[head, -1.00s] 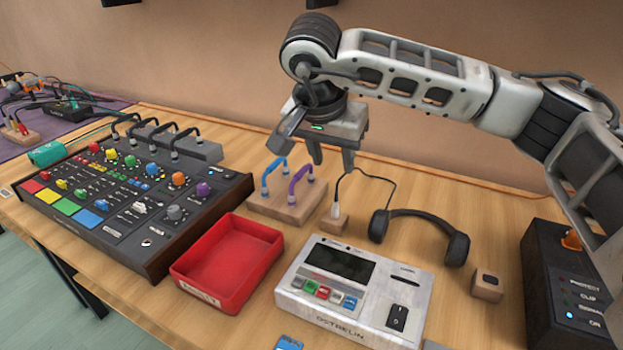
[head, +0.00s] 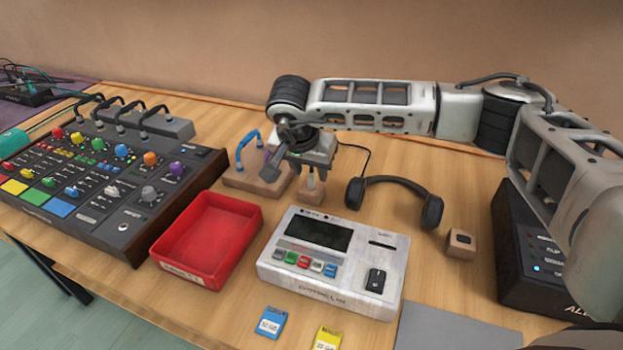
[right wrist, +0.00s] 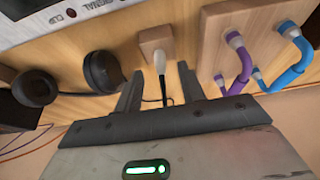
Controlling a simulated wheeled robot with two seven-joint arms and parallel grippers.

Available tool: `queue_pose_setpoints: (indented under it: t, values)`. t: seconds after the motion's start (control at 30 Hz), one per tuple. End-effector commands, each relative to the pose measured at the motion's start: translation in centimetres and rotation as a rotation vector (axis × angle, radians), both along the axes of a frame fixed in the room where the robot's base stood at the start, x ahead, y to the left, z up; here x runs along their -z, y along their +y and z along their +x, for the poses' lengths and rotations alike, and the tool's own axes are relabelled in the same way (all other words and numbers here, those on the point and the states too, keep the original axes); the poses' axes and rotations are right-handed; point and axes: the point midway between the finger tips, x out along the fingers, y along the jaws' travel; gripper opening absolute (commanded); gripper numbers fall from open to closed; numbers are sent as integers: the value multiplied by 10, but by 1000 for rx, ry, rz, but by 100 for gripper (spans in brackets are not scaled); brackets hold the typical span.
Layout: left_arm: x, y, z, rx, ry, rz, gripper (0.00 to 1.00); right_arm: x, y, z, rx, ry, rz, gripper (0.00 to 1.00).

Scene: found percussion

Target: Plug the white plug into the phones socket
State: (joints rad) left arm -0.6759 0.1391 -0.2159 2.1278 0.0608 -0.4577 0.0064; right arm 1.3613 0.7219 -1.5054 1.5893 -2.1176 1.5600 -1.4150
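The white plug (head: 311,181) stands upright in a small wooden block (head: 310,193), left of the headphones. In the right wrist view, the white plug (right wrist: 160,62) and its dark cable show between my right gripper's fingers. My right gripper (head: 312,174) is open and low over the block, one finger on each side of the plug, with gaps visible. In the right wrist view, my right gripper (right wrist: 159,82) points at the wooden block (right wrist: 156,38). A small round socket (head: 122,227) shows at the mixer's front right corner; its label is unreadable. My left gripper is out of view.
The mixer (head: 195,178) with coloured pads is at the left. A red tray (head: 245,250) and a white recorder (head: 272,266) stand in front of the block. A wooden stand (head: 235,181) with blue and purple cables is close on the left; headphones (head: 432,212) lie right.

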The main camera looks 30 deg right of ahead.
Motion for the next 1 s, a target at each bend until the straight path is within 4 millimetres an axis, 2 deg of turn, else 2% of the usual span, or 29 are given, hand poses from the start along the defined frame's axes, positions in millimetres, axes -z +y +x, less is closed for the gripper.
queue_pose_setpoints:
  t: [0.17,0.43,0.57,0.6,1.0]
  values:
    - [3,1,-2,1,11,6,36,20,-5,5,1,0,0,39]
    - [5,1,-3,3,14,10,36,22,-6,6,0,-1,1,39]
    - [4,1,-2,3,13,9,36,22,-6,6,0,-1,1,3]
    - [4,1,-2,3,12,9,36,22,-6,6,0,-1,1,0]
    - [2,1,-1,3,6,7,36,19,-6,7,0,-2,1,0]
